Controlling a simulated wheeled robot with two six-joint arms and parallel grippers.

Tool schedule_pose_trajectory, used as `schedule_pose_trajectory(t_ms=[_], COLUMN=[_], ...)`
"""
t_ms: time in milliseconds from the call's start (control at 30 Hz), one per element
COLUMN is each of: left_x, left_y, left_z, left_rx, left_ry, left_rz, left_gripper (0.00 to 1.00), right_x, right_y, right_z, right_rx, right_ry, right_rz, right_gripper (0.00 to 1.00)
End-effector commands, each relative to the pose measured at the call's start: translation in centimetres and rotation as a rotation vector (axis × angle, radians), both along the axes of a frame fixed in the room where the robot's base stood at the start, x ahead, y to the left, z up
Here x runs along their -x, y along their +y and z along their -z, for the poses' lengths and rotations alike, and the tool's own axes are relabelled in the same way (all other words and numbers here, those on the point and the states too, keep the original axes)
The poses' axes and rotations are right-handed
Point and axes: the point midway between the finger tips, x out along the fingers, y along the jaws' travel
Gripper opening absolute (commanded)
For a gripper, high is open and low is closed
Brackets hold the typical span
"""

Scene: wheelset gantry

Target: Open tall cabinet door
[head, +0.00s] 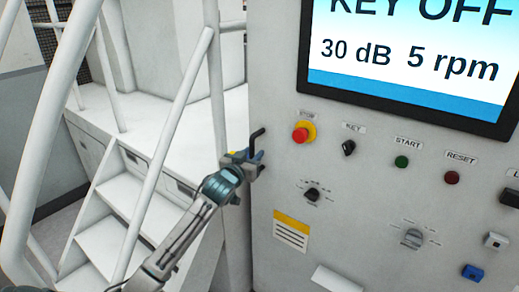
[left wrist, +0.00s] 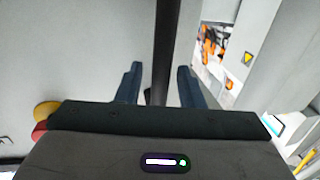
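The tall grey cabinet (head: 350,200) fills the right of the head view. A black handle (head: 257,134) stands out near its left edge. My left gripper (head: 256,162) is at this handle, which partly hides behind it. In the left wrist view my left gripper (left wrist: 160,85) has its two dark fingers apart, and the dark handle bar (left wrist: 164,40) runs between them. A gap shows on each side of the bar. The cabinet door looks shut in the head view. My right gripper is not in view.
A screen (head: 412,50), a red emergency stop (head: 302,133), a key switch (head: 349,148) and several buttons sit on the cabinet front. White steps (head: 118,200) with a white railing (head: 180,110) stand to the left, close to my left arm.

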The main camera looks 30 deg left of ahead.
Motion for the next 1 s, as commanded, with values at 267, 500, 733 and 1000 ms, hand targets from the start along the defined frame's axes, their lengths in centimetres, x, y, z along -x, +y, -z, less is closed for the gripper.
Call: schedule_pose_trajectory(t_ms=[267, 500, 733, 1000], left_x=[0.1, 0.1, 0.1, 0.9], left_y=[0.0, 0.0, 0.0, -1.0], left_z=[0.0, 0.0, 0.1, 0.3], left_rx=[0.0, 0.0, 0.001, 0.004], left_ry=[0.001, 0.001, 0.002, 0.006], left_rz=[-0.002, -0.002, -0.003, -0.018], left_gripper=[0.34, 0.03, 0.0, 0.0], right_x=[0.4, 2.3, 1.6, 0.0], right_y=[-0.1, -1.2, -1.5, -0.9], right_z=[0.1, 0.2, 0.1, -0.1], right_rx=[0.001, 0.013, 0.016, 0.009], right_ry=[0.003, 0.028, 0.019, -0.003], right_rz=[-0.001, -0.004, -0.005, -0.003], right_gripper=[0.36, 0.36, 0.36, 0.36])
